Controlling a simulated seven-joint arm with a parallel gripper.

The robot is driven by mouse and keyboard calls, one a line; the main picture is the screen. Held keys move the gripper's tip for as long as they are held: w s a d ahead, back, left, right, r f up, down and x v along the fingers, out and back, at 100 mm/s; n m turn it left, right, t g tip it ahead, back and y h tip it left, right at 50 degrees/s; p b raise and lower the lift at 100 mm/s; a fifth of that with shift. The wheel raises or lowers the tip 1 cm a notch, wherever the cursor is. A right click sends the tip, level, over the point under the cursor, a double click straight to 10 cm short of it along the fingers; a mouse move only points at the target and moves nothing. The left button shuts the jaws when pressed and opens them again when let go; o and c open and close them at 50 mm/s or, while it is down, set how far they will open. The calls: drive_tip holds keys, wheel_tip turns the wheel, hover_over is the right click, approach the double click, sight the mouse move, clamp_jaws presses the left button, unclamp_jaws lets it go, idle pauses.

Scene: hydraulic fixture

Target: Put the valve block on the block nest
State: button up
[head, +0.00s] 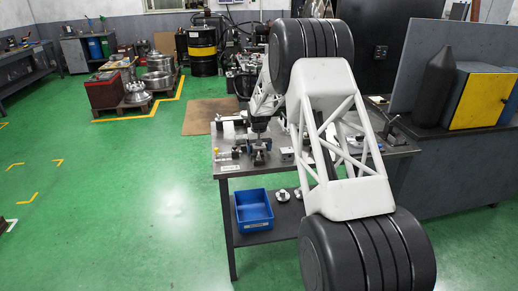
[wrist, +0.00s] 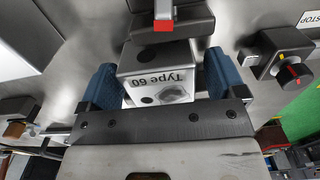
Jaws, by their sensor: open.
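A pale metal block marked "Type 60" (wrist: 158,82), which looks like the valve block, sits between the fingers of my gripper (wrist: 160,88) in the wrist view. The blue fingers stand on its left and right sides. The jaws are open, and whether a finger touches the block is not clear. A dark part with a red patch (wrist: 165,25) lies just beyond the block. In the head view my gripper is small among dark fittings on the workbench (head: 232,168). I cannot make out the block nest with certainty.
In the wrist view a dark fitting with a red-marked knob (wrist: 290,72) stands to the right, and another dark fitting (wrist: 18,108) to the left. In the head view a blue bin (head: 254,210) sits on the lower shelf. My arm hides much of the bench.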

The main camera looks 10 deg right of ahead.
wheel_tip(320, 180, up, 12)
drive_tip(key=shift+r, duration=0.15)
idle(0.7)
idle(0.6)
drive_tip(key=s+r, duration=0.6)
drive_tip(key=s, duration=0.5)
drive_tip(key=s+r+t, duration=0.1)
drive_tip(key=s+r, duration=0.5)
drive_tip(key=s, duration=0.5)
drive_tip(key=s+r, duration=0.6)
drive_tip(key=s, duration=0.5)
drive_tip(key=s+f, duration=0.3)
drive_tip(key=s, duration=1.4)
drive_tip(key=s+a+f+t, duration=0.1)
drive_tip(key=s+f, duration=0.2)
drive_tip(key=s, duration=1.5)
drive_tip(key=shift+s+t, duration=0.3)
